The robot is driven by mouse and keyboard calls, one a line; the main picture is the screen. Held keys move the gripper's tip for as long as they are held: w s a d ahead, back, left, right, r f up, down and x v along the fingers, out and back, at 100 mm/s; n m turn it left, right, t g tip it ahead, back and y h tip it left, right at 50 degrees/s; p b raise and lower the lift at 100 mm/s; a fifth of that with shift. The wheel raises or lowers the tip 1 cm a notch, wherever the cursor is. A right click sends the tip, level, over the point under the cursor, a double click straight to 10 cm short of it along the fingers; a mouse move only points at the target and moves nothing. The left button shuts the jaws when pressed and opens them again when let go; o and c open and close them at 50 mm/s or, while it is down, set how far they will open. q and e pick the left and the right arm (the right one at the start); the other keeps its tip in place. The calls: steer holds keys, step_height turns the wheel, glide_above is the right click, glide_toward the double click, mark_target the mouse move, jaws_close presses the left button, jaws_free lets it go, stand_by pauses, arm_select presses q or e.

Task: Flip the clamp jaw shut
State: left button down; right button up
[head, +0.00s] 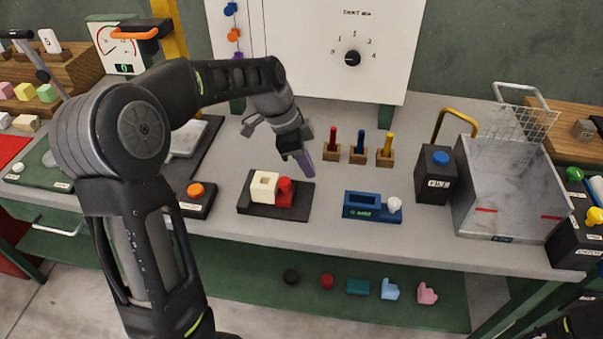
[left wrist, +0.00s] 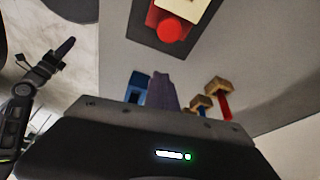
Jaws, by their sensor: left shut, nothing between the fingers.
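The clamp has a dark base plate (head: 252,208), a cream block (head: 264,185) and a red part with a rounded knob (head: 286,187) beside the block's right side. I cannot tell the exact angle of the red jaw. In the left wrist view the red knob (left wrist: 171,30) shows at the top, with the cream block partly cut off. My left gripper (head: 307,168) is shut and empty, pointing down just behind and right of the red part, apart from it. Its fingers also show in the left wrist view (left wrist: 163,92). My right gripper (left wrist: 62,50) shows small there.
A blue fixture with a white knob (head: 374,207) stands to the right. Red, blue and yellow pegs in wooden blocks (head: 358,152) stand behind. An orange button box (head: 196,196) is to the left. A black box (head: 437,178) and a metal bin (head: 505,190) are farther right.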

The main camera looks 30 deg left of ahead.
arm_select(q)
steer(key=v, duration=0.7)
steer(key=shift+s+r+b, duration=0.25)
steer(key=shift+r+b, duration=0.05)
steer(key=shift+r, duration=0.05)
steer(key=shift+a, duration=0.1)
